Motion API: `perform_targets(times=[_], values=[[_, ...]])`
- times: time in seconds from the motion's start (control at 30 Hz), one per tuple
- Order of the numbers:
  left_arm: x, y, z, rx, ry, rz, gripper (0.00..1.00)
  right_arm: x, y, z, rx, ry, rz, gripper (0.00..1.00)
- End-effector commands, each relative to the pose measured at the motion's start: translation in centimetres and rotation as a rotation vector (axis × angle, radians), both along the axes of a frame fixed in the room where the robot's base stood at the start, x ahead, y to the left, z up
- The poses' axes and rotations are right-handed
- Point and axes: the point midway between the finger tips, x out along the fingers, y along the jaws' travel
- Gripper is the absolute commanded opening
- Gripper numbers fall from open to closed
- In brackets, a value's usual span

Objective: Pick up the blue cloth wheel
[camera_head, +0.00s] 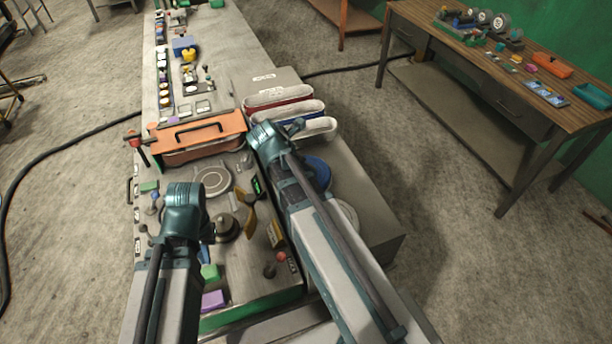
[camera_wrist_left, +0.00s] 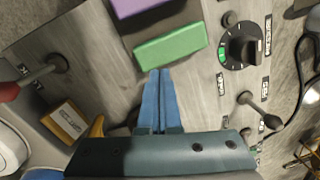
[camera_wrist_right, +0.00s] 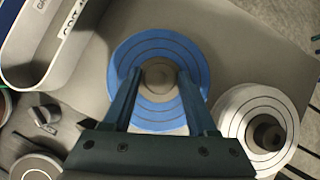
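The blue cloth wheel (camera_wrist_right: 160,49) lies flat on a grey surface, with a grey round hub at its middle. In the head view the blue cloth wheel (camera_head: 319,172) is partly hidden by my right arm. My right gripper (camera_wrist_right: 160,75) is open in the right wrist view, one finger on each side of the hub, over the wheel. I cannot tell whether the fingers touch it. My left gripper (camera_wrist_left: 160,73) has its fingers together with nothing between them, above the panel beside a green block (camera_wrist_left: 171,46).
A white wheel (camera_wrist_right: 283,104) lies right beside the blue one. Long bins (camera_head: 282,95) stand behind it. A wooden table (camera_head: 455,45) with small parts stands at the right.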

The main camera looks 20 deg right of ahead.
Motion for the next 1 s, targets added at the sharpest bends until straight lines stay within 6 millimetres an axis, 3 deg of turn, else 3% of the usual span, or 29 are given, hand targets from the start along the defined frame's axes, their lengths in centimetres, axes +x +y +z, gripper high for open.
perform_targets(times=[0.03, 0.3, 0.77, 1.0], values=[[0.0, 0.0, 0.0, 0.000, 0.000, 0.000, 0.00, 0.0, 0.0, 0.0, 0.000, 0.000, 0.000, 0.48], [0.0, 0.0, 0.0, 0.000, 0.000, 0.000, 0.00, 0.0, 0.0, 0.0, 0.000, 0.000, 0.000, 0.00], [0.0, 0.0, 0.3, 0.000, 0.000, 0.001, 0.00, 0.0, 0.0, 0.3, 0.000, 0.000, 0.000, 0.00], [0.0, 0.0, 2.1, -0.001, 0.000, 0.004, 0.00, 0.0, 0.0, 2.1, -0.001, 0.000, 0.000, 0.00]])
